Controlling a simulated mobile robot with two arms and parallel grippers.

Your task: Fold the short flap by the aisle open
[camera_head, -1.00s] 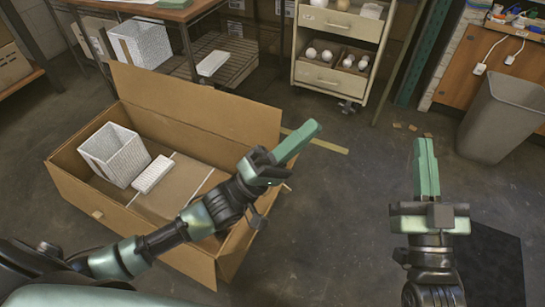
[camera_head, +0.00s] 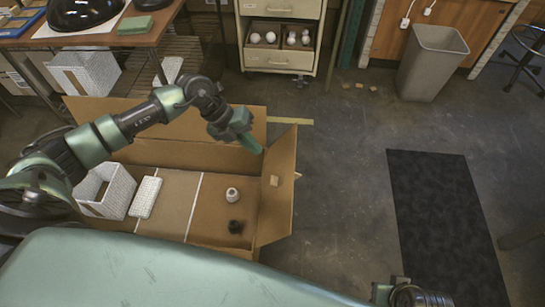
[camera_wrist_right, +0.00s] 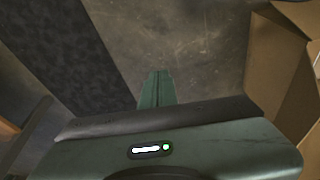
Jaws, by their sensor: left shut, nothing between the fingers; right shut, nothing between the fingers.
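The open cardboard box (camera_head: 170,153) lies below my left arm. Its short flap by the aisle (camera_head: 278,200) stands up at the right end, with a small tan patch on its inner face; its exact tilt is hard to tell. My left gripper (camera_head: 250,144) is shut and empty above the box, close to the flap's far upper end; I cannot tell whether they touch. My right gripper (camera_wrist_right: 157,90) is shut and empty over the floor, with cardboard (camera_wrist_right: 283,75) to its right in the wrist view. In the head view, only part of the right arm shows.
Inside the box are a white basket (camera_head: 106,190), a white slab (camera_head: 145,197), a white part (camera_head: 232,195) and a black part (camera_head: 234,226). A drawer cabinet (camera_head: 281,58) and grey bin (camera_head: 431,62) stand behind.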

